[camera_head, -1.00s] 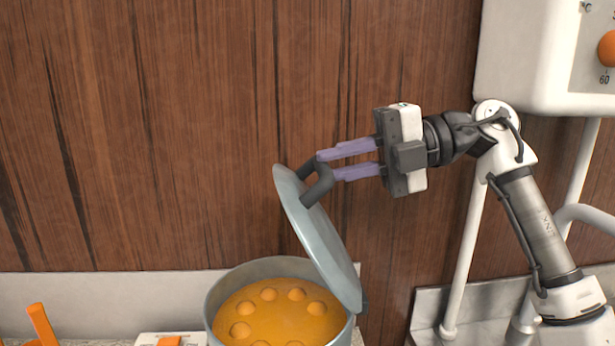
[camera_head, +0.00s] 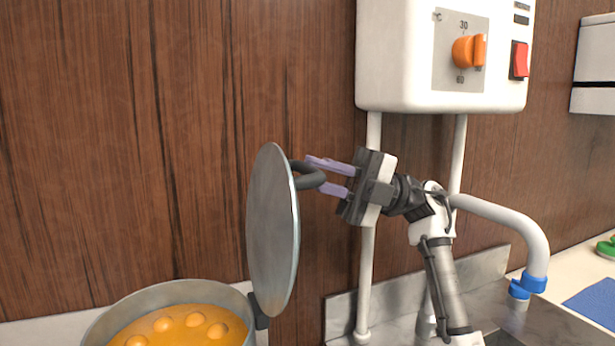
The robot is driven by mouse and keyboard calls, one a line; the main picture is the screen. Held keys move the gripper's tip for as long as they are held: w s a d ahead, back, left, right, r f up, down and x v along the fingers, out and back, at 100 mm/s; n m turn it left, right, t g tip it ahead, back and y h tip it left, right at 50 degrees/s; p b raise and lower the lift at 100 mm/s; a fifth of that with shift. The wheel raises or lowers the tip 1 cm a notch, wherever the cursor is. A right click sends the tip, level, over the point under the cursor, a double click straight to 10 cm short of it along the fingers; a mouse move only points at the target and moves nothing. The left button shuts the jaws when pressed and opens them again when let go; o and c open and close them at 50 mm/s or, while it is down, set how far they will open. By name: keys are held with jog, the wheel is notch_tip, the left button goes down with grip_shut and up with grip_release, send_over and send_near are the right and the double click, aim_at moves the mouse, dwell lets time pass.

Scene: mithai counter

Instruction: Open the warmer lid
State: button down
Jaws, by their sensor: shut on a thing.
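The warmer lid (camera_head: 270,232) is a round grey-blue disc standing nearly upright on its hinge at the right rim of the warmer pot (camera_head: 150,297). The pot holds orange syrup with several round sweets in it. The lid's dark loop handle (camera_head: 312,178) points right. My gripper (camera_head: 328,176), with pale purple fingers, comes from the right and is shut on the handle. Part of the handle is hidden between the fingers. The pot's lower part is out of the picture.
A white water heater (camera_head: 400,60) with an orange dial (camera_head: 468,51) and a red switch (camera_head: 520,60) hangs above my arm. Its white pipes run down behind the arm to a metal sink (camera_head: 540,322). A wood-panel wall (camera_head: 130,130) stands close behind the lid.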

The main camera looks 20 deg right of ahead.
jog(key=shift+d, duration=0.25)
jog(key=c, duration=1.4)
grip_release()
jog(key=shift+o, duration=0.2)
jog(key=shift+a+f, duration=0.1)
jog(key=shift+f, duration=0.1)
